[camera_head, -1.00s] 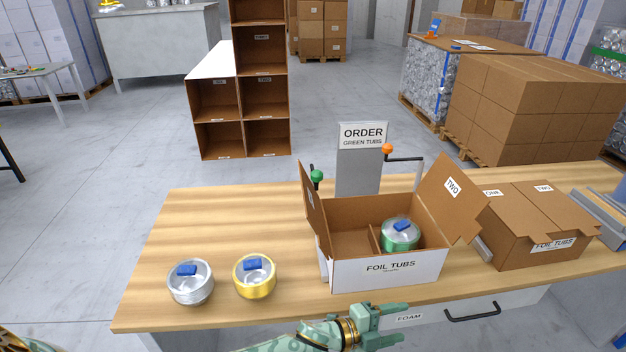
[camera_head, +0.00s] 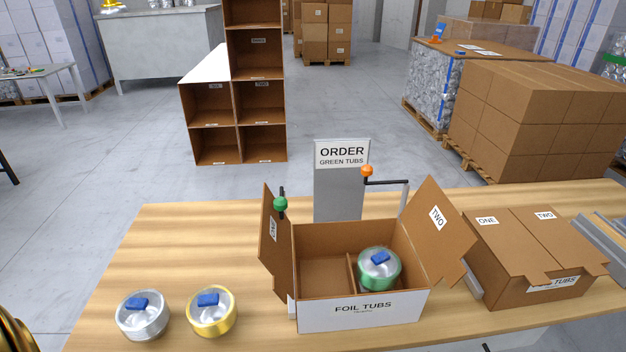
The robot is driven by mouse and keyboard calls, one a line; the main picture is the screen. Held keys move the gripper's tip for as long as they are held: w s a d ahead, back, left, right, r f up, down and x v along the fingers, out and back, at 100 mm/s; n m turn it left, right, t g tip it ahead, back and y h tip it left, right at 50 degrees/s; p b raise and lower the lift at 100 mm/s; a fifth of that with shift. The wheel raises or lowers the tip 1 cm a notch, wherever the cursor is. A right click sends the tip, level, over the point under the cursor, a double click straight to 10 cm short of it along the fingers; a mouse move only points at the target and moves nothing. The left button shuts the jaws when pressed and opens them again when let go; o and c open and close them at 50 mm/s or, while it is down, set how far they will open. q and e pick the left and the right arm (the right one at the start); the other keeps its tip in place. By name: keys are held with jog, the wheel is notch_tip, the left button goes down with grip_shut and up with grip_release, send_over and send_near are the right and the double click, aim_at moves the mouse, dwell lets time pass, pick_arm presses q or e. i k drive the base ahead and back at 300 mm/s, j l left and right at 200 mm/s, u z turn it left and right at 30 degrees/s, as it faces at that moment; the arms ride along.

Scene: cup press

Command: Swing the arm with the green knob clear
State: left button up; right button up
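The green knob (camera_head: 280,204) sits at the top of a dark arm, just behind the raised left flap of the open box (camera_head: 361,313) marked FOIL TUBS. Most of that arm is hidden by the flap (camera_head: 272,240). An orange knob (camera_head: 367,170) sits on another dark arm, on a grey post behind the box. A green tub (camera_head: 379,270) with a blue tab stands in the box's right compartment; the left compartment looks empty. Neither gripper shows; only a gold-coloured piece of my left arm is at the lower left edge.
A silver tub (camera_head: 143,316) and a yellow tub (camera_head: 212,312) stand left of the box. An order sign (camera_head: 342,153) reading GREEN TUBS stands behind it. A second box (camera_head: 536,252), its flaps folded over, is at the right. The table's left back area is clear.

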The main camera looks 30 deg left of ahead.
aim_at(280, 202)
jog(key=i+l+u, duration=0.1)
jog(key=u, duration=0.35)
jog(key=i+l+u, duration=0.2)
jog(key=u, duration=0.2)
jog(key=i+l+u, duration=0.2)
jog(key=u, duration=0.25)
jog(key=i+l, duration=0.05)
jog(key=i, duration=0.05)
